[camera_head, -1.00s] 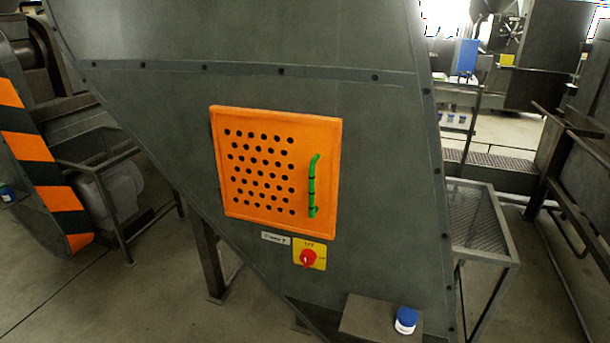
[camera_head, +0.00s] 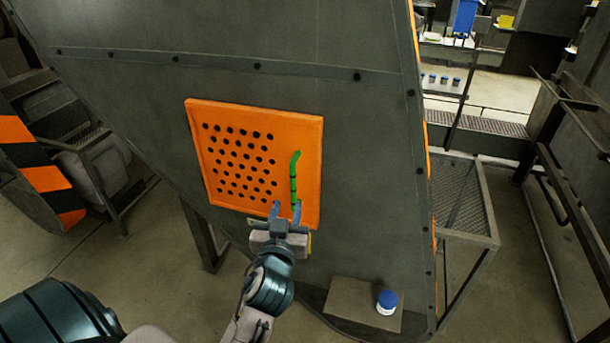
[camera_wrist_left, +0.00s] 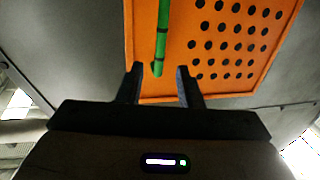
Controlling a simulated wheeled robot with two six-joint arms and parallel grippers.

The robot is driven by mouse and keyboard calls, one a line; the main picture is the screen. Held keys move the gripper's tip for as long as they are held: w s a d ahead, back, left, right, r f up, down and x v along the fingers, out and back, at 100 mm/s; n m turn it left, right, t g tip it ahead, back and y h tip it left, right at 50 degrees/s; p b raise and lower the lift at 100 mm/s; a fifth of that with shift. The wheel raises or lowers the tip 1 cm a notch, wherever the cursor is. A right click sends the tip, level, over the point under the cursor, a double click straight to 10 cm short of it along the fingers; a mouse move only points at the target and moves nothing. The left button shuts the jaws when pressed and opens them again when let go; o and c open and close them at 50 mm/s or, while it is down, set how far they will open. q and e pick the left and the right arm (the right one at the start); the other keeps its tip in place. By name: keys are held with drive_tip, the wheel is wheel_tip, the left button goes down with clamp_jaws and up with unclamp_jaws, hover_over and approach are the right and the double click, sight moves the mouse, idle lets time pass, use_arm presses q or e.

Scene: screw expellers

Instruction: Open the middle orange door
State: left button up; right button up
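The orange door (camera_head: 232,178) with several round holes is shut on the sloping grey machine. Its green handle (camera_head: 294,172) runs upright along the door's right side. My left gripper (camera_head: 286,209) is open in front of the handle's lower end. In the left wrist view the door (camera_wrist_left: 208,80) is above, and the handle's lower end (camera_wrist_left: 162,35) lies between the two open fingers (camera_wrist_left: 158,70) as seen there. I cannot tell whether the fingers touch it. My right gripper is not in view.
A small ledge (camera_head: 347,306) below the door holds a white jar with a blue lid (camera_head: 387,302). A mesh-topped stand (camera_head: 460,198) is on the right. A striped orange and black panel (camera_head: 40,175) is at the left.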

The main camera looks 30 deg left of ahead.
sight(293, 183)
use_arm(q)
drive_tip(key=p+x, duration=0.3)
drive_tip(key=x, duration=0.6)
drive_tip(key=shift+w+a, duration=0.15)
drive_tip(key=shift+w, duration=0.05)
drive_tip(key=shift+w+a+f, duration=0.1)
drive_tip(key=shift+w+a, duration=0.1)
drive_tip(key=shift+w, duration=0.25)
clamp_jaws()
